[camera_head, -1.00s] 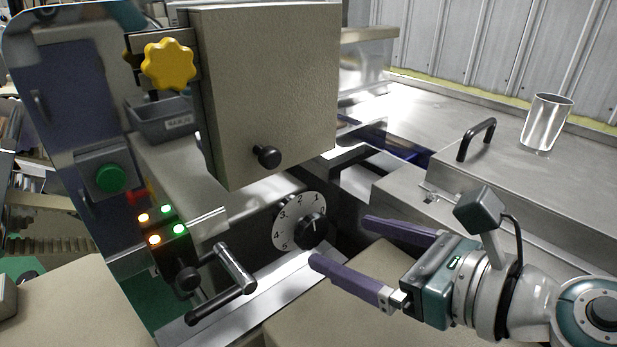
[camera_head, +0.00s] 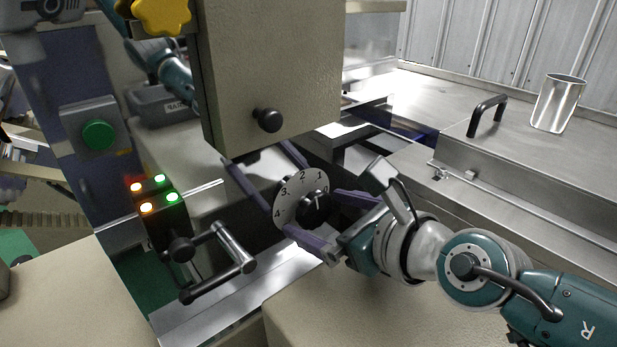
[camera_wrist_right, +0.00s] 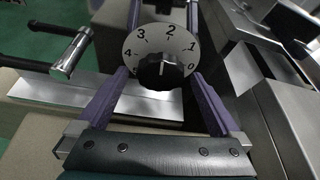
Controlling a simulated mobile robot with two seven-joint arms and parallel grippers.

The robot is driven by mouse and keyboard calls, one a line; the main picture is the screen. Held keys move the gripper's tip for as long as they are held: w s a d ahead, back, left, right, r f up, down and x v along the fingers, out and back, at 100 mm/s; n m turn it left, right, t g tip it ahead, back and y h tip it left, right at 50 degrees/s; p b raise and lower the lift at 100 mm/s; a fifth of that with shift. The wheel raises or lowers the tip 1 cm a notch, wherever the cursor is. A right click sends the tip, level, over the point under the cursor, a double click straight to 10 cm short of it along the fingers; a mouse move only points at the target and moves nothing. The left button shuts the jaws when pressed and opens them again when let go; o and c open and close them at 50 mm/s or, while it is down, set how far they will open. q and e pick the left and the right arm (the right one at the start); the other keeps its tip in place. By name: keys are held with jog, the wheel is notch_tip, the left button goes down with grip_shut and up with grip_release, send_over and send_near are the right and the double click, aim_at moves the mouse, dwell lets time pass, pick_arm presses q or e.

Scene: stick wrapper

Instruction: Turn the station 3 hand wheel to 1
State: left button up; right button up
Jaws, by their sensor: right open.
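A pale round dial (camera_head: 284,207) marked with black numbers from 0 up has a black knob (camera_head: 313,208) at its middle. The knob carries a short white mark; I cannot tell exactly which number it points to. The dial also shows in the right wrist view (camera_wrist_right: 131,68). My right gripper (camera_head: 312,213) is open, its purple fingers apart on either side of the knob, with no clear grip on it. My left gripper (camera_head: 284,188) reaches down from behind the tan box, its two purple fingers spread near the dial's far edge. No station number is readable.
A tan box (camera_head: 270,70) with a black knob hangs above the dial. A crank handle (camera_head: 222,262) and a lamp block (camera_head: 160,205) stand to the left. A yellow star knob (camera_head: 160,12) is top left. A metal cup (camera_head: 558,103) stands on the right bench.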

jog(key=shift+w+a, duration=0.15)
jog(key=shift+w, duration=0.05)
jog(key=c, duration=1.4)
